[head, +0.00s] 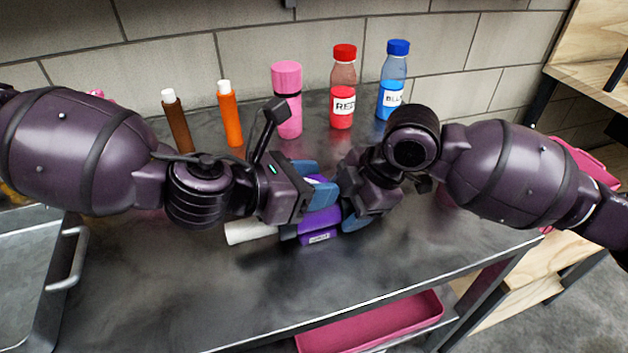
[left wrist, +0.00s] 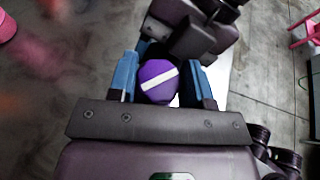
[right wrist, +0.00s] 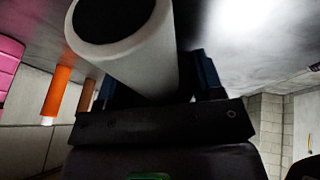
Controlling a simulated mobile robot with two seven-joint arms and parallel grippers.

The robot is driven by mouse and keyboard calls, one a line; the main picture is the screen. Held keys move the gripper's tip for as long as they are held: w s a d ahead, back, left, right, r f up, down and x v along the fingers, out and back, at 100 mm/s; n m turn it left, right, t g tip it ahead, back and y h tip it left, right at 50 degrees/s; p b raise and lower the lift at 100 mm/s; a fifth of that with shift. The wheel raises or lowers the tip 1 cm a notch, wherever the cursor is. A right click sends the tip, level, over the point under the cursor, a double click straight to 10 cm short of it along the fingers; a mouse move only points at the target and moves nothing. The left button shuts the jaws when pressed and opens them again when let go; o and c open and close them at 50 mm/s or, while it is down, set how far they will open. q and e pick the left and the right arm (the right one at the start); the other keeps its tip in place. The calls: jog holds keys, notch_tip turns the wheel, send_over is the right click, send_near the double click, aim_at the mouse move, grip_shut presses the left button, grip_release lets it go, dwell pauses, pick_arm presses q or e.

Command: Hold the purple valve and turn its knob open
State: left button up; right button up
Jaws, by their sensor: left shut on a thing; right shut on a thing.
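The purple valve (head: 318,226) is held a little above the dark counter, with a labelled purple body and a white pipe (head: 250,232) pointing left. The pipe's dark open end fills the top of the right wrist view (right wrist: 125,40). My right gripper (head: 330,222) is shut on the valve body; its fingers are partly hidden. My left gripper (head: 322,183) is shut on the purple knob on top, with blue fingers on both sides. The knob (left wrist: 158,82) shows a slanted white stripe between those fingers in the left wrist view.
Along the back wall stand a brown bottle (head: 176,120), an orange bottle (head: 229,115), a pink bottle (head: 288,98), a red bottle (head: 342,85) and a blue bottle (head: 393,80). The front counter is clear. A pink tray (head: 375,325) sits below.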

dwell(0.4)
pick_arm(q)
jog(key=o, duration=0.9)
jog(key=shift+a, duration=0.1)
jog(key=shift+v, duration=5.9)
jog(key=shift+r, duration=0.15)
